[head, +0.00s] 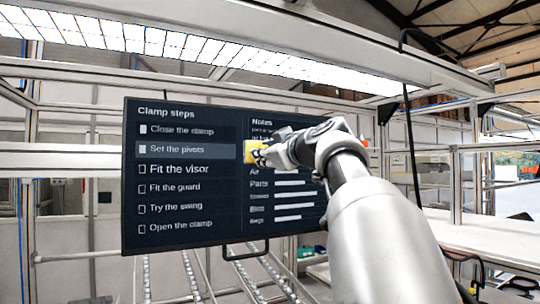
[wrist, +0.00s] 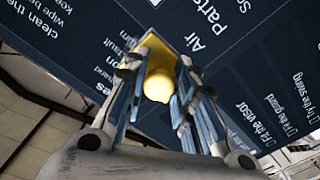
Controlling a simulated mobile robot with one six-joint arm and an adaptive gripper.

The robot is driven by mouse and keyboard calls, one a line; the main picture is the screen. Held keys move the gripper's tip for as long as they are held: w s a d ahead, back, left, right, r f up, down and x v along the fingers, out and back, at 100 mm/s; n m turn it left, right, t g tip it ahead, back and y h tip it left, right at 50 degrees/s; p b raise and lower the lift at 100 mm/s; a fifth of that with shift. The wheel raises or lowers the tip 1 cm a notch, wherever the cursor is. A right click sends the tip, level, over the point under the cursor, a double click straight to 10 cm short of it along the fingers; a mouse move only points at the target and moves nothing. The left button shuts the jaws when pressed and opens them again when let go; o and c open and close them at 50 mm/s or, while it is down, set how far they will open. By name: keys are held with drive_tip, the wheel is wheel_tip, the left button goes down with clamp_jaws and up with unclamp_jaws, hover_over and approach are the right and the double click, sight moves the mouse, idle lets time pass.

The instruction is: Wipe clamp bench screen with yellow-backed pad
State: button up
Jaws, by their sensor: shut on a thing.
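The clamp bench screen (head: 185,218) is a dark panel in the head view, with a "Clamp steps" list on the left and "Notes" on the right. It also fills much of the wrist view (wrist: 245,60). My gripper (head: 262,154) is in front of the middle of the screen, shut on the yellow-backed pad (head: 251,151). In the wrist view the pad (wrist: 157,50) lies between the fingers (wrist: 158,85), with its yellow knob toward me. Its face is turned to the screen. Whether it touches the glass is hard to tell. My arm hides the screen's right part.
A black handle-like loop (head: 245,250) hangs below the screen. Roller rails (head: 195,275) run beneath it. A white bench (head: 480,235) stands at the right, and pale frame posts (head: 457,170) surround the place. A dark cable (head: 410,140) hangs right of the arm.

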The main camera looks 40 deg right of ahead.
drive_tip(key=shift+b+v, duration=1.9)
drive_tip(key=shift+v, duration=1.1)
drive_tip(key=b+v, duration=0.1)
drive_tip(key=v, duration=0.2)
drive_tip(key=shift+b, duration=0.35)
drive_tip(key=shift+w+d, duration=0.1)
drive_tip(key=r+p+x, duration=0.1)
drive_tip(key=p+x, duration=0.2)
drive_tip(key=x, duration=0.3)
drive_tip(key=shift+w+r+p, duration=0.2)
drive_tip(key=shift+w+p, duration=0.1)
drive_tip(key=shift+p, duration=0.05)
